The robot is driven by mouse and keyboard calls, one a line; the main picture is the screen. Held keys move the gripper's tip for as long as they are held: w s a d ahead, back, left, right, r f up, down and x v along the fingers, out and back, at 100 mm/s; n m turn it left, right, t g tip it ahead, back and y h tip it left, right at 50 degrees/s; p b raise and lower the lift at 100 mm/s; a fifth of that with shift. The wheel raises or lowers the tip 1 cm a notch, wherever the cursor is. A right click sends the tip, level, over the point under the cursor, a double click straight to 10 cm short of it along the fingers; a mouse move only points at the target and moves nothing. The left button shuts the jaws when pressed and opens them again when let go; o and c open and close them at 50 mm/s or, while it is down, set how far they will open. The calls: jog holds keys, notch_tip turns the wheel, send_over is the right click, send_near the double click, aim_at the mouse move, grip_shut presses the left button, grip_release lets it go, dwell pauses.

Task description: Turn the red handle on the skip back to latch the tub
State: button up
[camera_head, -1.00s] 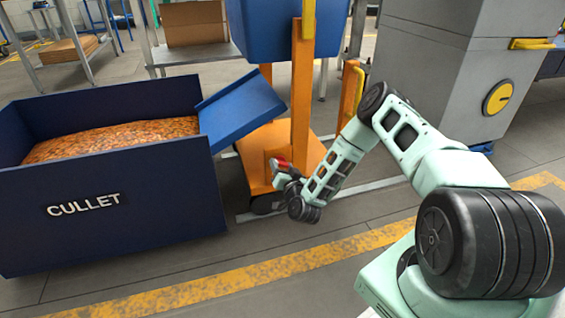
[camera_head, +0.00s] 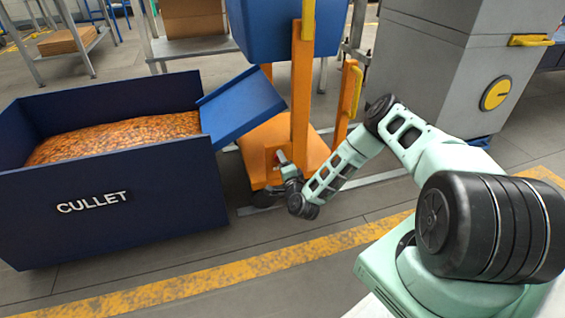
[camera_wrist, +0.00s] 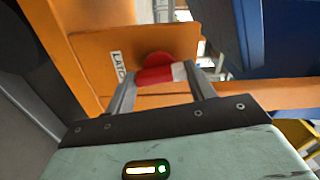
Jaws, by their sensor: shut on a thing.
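The skip has a blue tub (camera_head: 268,32) on an orange frame (camera_head: 300,90) with an orange base. In the wrist view the red handle (camera_wrist: 157,72) stands in front of an orange plate (camera_wrist: 130,42) with a partly hidden label that reads "LATC" (camera_wrist: 118,62). The handle has a pale end on the right. My gripper (camera_wrist: 160,85) is shut on the handle, with one finger at each side of it. In the head view my gripper (camera_head: 284,166) is low at the front of the orange frame, and the handle is mostly hidden there.
A dark blue bin marked CULLET (camera_head: 100,215), full of amber pieces (camera_head: 120,135), stands at the left. A blue chute (camera_head: 240,108) slopes beside it towards the skip. A grey cabinet (camera_head: 440,70) stands at the back right. The floor in front is clear.

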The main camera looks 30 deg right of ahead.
jog(key=shift+m, duration=0.8)
jog(key=o, duration=1)
jog(key=shift+s, duration=0.15)
